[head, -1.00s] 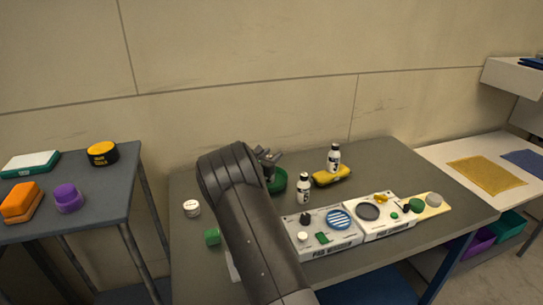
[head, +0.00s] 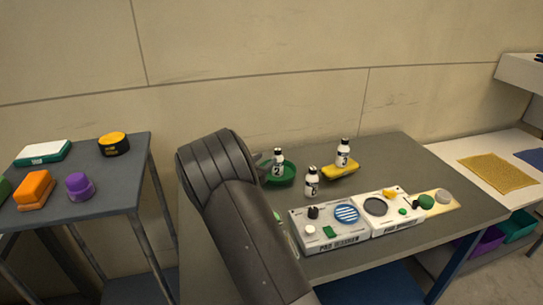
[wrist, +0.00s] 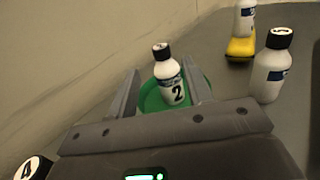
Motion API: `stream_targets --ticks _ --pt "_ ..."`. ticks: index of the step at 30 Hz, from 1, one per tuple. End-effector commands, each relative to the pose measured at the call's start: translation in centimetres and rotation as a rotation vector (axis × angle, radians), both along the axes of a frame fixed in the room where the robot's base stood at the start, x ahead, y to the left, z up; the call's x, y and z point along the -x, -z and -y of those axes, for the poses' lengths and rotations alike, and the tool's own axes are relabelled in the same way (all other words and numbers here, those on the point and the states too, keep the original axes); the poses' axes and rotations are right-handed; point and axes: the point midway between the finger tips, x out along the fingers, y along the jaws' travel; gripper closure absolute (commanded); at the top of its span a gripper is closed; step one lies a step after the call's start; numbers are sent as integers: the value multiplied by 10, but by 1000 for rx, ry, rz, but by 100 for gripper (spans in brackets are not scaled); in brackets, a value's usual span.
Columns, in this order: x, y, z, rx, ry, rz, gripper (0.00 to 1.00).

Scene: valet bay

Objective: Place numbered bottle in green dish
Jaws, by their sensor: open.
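The white bottle with a black cap and the number 2 (head: 278,160) stands in the green dish (head: 291,178). The wrist view shows this bottle (wrist: 168,78) inside the dish (wrist: 150,100), slightly tilted in the picture. My gripper (wrist: 161,66) is open, with one finger on each side of the bottle. A gap shows on both sides of it. In the head view my arm hides most of the gripper. A second bottle (head: 312,184) stands right of the dish.
White panels with knobs and discs (head: 330,238) lie at the table's front. A black cap marked 4 (wrist: 33,167) shows at the lower left of the wrist view. A side table (head: 105,170) on the left holds several coloured items. The table's back right is clear.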

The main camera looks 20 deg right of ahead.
Motion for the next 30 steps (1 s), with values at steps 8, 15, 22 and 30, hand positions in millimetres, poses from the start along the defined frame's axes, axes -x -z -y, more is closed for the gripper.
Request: stream_targets --ticks 8,15,22,30 --pt "29 -18 10 -104 78 46 54" --pt "108 -59 53 -462 329 210 54" --pt "193 -83 67 -821 561 381 54" --pt "287 -101 52 -1228 805 583 54"
